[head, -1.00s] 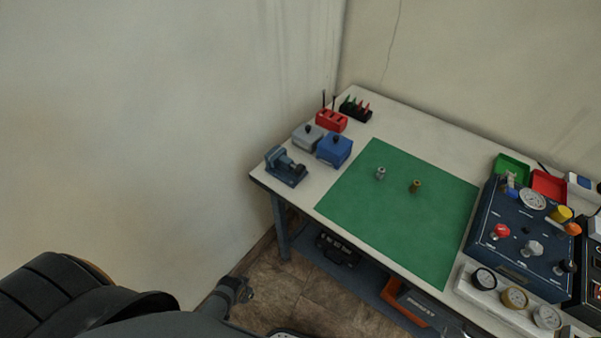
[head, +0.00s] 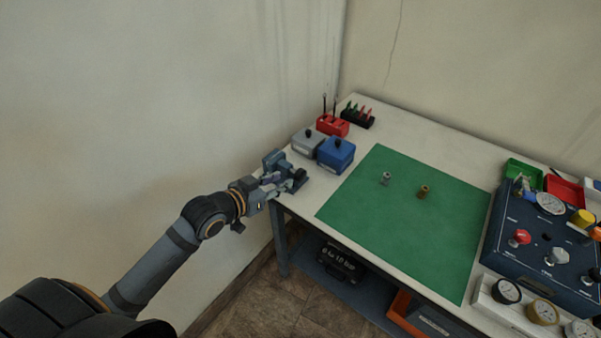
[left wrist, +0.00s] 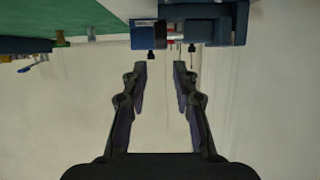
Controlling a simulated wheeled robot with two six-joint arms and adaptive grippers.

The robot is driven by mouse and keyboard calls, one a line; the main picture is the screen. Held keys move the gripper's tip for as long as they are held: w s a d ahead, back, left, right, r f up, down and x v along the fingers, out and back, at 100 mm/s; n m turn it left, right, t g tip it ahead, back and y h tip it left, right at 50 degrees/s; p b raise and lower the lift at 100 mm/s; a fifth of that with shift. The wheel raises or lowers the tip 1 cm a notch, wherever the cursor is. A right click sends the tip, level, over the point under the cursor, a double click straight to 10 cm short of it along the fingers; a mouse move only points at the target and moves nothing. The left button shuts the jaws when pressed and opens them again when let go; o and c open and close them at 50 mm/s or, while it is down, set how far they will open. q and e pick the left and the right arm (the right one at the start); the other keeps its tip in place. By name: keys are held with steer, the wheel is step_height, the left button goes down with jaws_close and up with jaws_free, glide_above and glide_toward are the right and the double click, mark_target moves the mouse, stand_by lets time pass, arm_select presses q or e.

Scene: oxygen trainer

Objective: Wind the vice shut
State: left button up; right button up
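The blue-grey vice (head: 272,158) stands at the left corner of the workbench, partly hidden behind my left gripper (head: 282,183). In the left wrist view, which is upside down, the dark blue vice (left wrist: 240,25) shows at the top right, cut off by the frame. The fingers of my left gripper (left wrist: 160,66) are apart there, with nothing between them. In the head view they overlap the near side of the vice; I cannot tell whether they touch it. The vice's winding handle and jaw gap are not clear. My right gripper is not in view.
A grey box (head: 306,142) and a blue box (head: 336,155) stand close behind the vice. A red holder (head: 331,125) stands farther back. The green mat (head: 400,235) carries two small fittings. A gauge panel (head: 540,258) stands at the right.

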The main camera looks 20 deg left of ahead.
mark_target(299, 173)
arm_select(q)
steer(key=x, duration=1)
steer(key=shift+w+f, duration=0.15)
steer(key=shift+f, duration=0.05)
